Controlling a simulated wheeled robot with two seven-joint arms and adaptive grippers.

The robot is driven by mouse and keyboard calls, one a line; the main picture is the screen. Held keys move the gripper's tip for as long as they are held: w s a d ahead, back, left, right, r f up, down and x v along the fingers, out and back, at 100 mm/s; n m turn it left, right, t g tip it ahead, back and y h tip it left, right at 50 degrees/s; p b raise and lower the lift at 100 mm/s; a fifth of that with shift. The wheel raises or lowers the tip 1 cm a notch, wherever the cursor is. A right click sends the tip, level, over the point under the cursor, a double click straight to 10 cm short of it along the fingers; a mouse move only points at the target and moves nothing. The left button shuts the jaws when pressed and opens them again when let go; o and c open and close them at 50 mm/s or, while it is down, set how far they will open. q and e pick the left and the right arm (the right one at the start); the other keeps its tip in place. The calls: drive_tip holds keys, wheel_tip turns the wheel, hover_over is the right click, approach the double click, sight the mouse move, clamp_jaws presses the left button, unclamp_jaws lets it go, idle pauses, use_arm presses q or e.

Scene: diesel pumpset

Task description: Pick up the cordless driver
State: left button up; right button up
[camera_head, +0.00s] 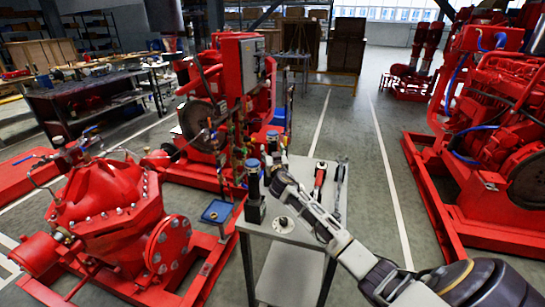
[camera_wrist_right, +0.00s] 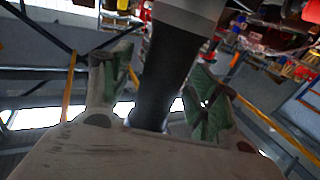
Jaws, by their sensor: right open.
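Dark upright tools with blue tops stand at the left edge of a light grey cart (camera_head: 285,234) in the head view. The nearer one, which looks like the cordless driver (camera_head: 255,191), has a black body and a wide black foot. My right gripper (camera_head: 274,178) is close beside it on its right. In the right wrist view, my right gripper (camera_wrist_right: 158,90) is open, with its green-padded fingers on either side of a black handle (camera_wrist_right: 168,75) under a grey collar. Which upright tool this handle belongs to is hard to tell. My left gripper is not in view.
A red-and-black hand tool (camera_head: 320,177) and a metal wrench-like tool (camera_head: 340,178) lie on the cart's right side. A round light part (camera_head: 283,224) lies near its front. A red pump (camera_head: 108,210) stands left; a red engine (camera_head: 500,120) stands right, beyond open floor.

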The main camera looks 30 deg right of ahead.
sight(272, 132)
clamp_jaws()
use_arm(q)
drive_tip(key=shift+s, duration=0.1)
use_arm(e)
drive_tip(key=shift+r, duration=0.1)
idle(0.4)
drive_tip(key=shift+r, duration=0.1)
drive_tip(key=shift+r, duration=0.8)
wheel_tip(272, 132, up, 15)
drive_tip(key=shift+f+p, duration=0.1)
drive_tip(key=shift+p, duration=0.85)
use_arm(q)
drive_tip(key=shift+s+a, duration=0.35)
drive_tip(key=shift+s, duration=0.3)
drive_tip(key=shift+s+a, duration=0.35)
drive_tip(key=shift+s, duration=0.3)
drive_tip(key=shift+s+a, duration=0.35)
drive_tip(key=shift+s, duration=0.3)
use_arm(e)
drive_tip(key=shift+r, duration=0.7)
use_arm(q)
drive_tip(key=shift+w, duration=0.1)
